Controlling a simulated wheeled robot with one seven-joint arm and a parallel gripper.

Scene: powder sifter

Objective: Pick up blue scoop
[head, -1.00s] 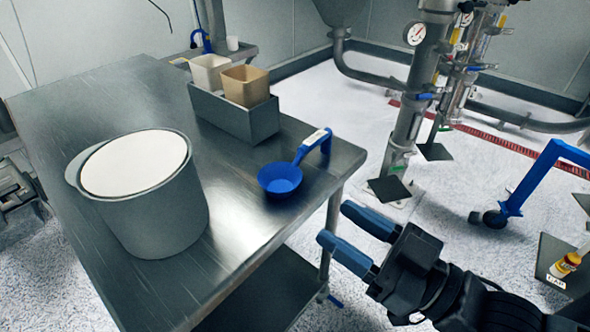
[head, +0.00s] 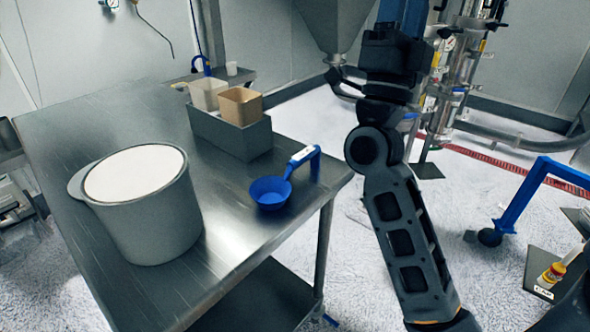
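The blue scoop (head: 271,191) lies on the steel table (head: 232,228) near its right edge. Its bowl faces up, and its handle rises to the right with a hooked end at the table edge. My arm stands raised to the right of the table, apart from the scoop. The fingers of my gripper do not show; they are out of the picture or hidden behind the arm's upper end. Nothing touches the scoop.
A large grey pot (head: 150,222) full of white powder stands on the table left of the scoop. Behind the scoop, a grey box (head: 232,137) holds a white container (head: 207,93) and a tan container (head: 240,104). Steel pipework stands at the back right.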

